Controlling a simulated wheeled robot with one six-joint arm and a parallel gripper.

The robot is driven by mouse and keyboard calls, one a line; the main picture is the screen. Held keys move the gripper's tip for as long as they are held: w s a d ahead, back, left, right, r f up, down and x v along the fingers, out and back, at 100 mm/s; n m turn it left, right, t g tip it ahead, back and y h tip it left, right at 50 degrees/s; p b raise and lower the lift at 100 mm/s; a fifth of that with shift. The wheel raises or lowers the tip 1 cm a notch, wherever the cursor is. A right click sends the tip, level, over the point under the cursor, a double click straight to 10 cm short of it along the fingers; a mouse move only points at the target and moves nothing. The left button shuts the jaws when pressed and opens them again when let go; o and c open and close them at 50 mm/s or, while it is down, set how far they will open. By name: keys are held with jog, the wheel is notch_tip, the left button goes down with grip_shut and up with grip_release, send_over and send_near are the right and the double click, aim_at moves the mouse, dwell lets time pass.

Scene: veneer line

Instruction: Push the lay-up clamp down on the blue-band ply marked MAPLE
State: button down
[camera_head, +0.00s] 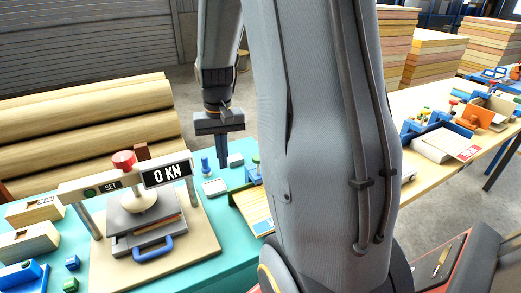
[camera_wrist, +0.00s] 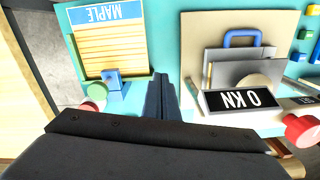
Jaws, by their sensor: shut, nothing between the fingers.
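The ply marked MAPLE (camera_wrist: 108,45) lies on the teal bench in the wrist view. It has a blue band along its far edge and pale wooden strips below. It also shows in the head view (camera_head: 255,212), partly hidden by my arm. A small blue clamp (camera_wrist: 113,84) with a green knob and a red knob beside it stands at the ply's near edge. Whether its pad touches the ply I cannot tell. My gripper (camera_head: 223,153) is shut and empty, above the bench. Its fingers (camera_wrist: 160,90) show right of the clamp, apart from it.
A press with a 0 KN display (camera_head: 166,174), red knob and blue handle (camera_head: 153,248) stands left of the ply. Wooden blocks (camera_head: 34,210) and small blue and green pieces lie at the left. Rolled logs (camera_head: 90,125) lie behind. Another table (camera_head: 455,150) stands right.

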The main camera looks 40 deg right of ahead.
jog(key=d+r+m+p, duration=0.1)
jog(key=d, duration=0.3)
jog(key=d+r+m+p, duration=0.1)
jog(key=d, duration=0.4)
jog(key=w+d+r+m+p, duration=0.1)
jog(key=d+r, duration=0.1)
jog(key=d, duration=0.3)
jog(key=shift+d+m+g+y+p, duration=0.1)
jog(key=shift+m+g+y+p, duration=0.2)
jog(key=shift+m+g+p, duration=0.1)
